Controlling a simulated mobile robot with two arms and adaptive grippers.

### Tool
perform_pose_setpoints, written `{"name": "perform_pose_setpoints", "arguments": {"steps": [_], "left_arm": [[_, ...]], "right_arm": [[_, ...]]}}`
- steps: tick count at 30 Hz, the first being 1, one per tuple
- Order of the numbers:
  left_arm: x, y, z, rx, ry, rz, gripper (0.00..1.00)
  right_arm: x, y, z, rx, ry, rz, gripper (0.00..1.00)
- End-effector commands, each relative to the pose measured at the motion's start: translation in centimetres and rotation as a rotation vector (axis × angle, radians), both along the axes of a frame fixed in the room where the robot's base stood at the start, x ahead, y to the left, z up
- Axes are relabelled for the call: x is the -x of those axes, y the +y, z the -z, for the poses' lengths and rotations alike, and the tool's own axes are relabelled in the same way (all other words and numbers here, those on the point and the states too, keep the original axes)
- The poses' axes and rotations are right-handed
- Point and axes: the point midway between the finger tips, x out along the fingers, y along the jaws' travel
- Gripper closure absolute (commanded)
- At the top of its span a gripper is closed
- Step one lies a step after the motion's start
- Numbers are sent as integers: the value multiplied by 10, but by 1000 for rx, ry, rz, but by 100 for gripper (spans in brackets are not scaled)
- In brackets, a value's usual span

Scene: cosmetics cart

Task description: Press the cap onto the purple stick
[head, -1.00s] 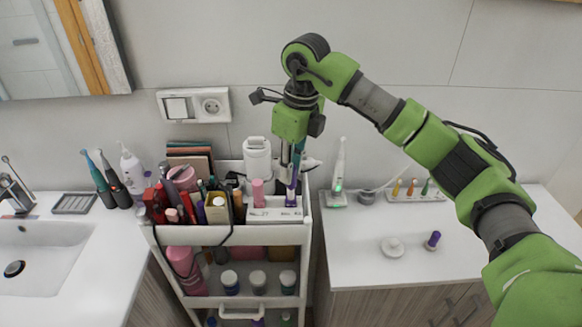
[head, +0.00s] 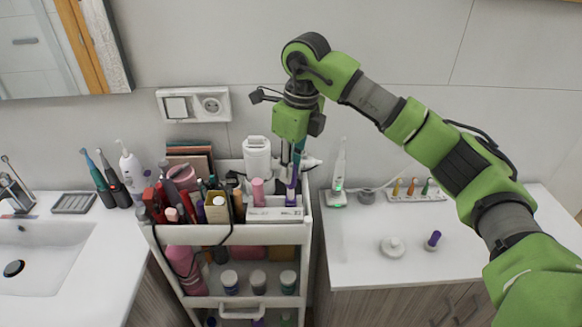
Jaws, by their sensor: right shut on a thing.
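My right gripper (head: 297,154) reaches down over the back right corner of the cart. It is shut on the upper, teal part of a slim upright piece. The purple stick (head: 291,190) is the purple lower part of that upright piece, at the right end of the cart's top tray. I cannot tell whether the teal part is a separate cap or where it would join the purple. A short purple piece (head: 434,238) stands on the right counter, beside a round white object (head: 393,246). My left gripper is not in view.
The cart's top tray (head: 215,236) is crowded with bottles and tubes, with a white box (head: 275,215) close by the stick. A toothbrush on a charger (head: 338,185) stands right of the cart. The right counter (head: 480,225) has free room.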

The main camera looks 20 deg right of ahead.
Motion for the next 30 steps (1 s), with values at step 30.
{"name": "perform_pose_setpoints", "arguments": {"steps": [30], "left_arm": [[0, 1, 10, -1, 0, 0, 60]], "right_arm": [[0, 0, 12, 0, 0, 0, 91]]}}
